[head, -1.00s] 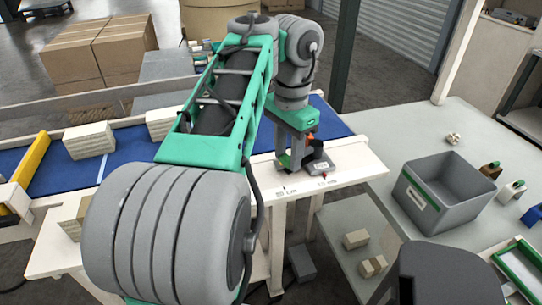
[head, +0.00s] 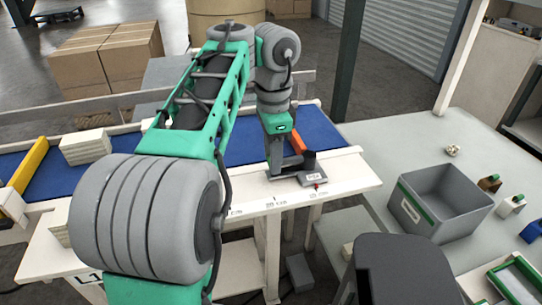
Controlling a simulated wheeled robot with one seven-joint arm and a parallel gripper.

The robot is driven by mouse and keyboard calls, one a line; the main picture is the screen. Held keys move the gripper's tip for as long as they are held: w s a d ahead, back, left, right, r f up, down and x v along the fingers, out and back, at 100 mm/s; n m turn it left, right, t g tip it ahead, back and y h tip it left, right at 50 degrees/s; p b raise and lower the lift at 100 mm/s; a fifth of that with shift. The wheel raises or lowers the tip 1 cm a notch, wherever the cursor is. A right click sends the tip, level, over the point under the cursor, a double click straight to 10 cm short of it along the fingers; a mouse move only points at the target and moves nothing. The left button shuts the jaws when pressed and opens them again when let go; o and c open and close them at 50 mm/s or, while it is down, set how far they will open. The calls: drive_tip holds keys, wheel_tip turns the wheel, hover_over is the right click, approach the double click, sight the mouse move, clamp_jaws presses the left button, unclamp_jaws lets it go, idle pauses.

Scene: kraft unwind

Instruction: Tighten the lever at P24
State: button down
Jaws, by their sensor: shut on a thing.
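The clamp at P24 is a dark grey block (head: 310,166) on the white ledge at the belt's near edge, with a small pale label on its front. Its orange lever (head: 298,143) stands up at a slant beside my gripper. My gripper (head: 280,163) points down at the block's left side and is shut on the lever. The fingertips and their contact with the lever are mostly hidden by the gripper's own body. A small red spot (head: 317,186) shows at the front of the block.
The blue belt (head: 330,132) runs behind the ledge, with pale stacks (head: 85,147) and a yellow bar (head: 29,166) at left. A grey bin (head: 447,203) stands on the table at right, among small parts. My arm covers much of the left ledge.

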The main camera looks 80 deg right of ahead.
drive_tip(key=c, duration=0.9)
unclamp_jaws()
wheel_tip(320, 180, up, 8)
drive_tip(key=p, duration=0.7)
drive_tip(key=shift+p, duration=0.3)
drive_tip(key=shift+f, duration=0.1)
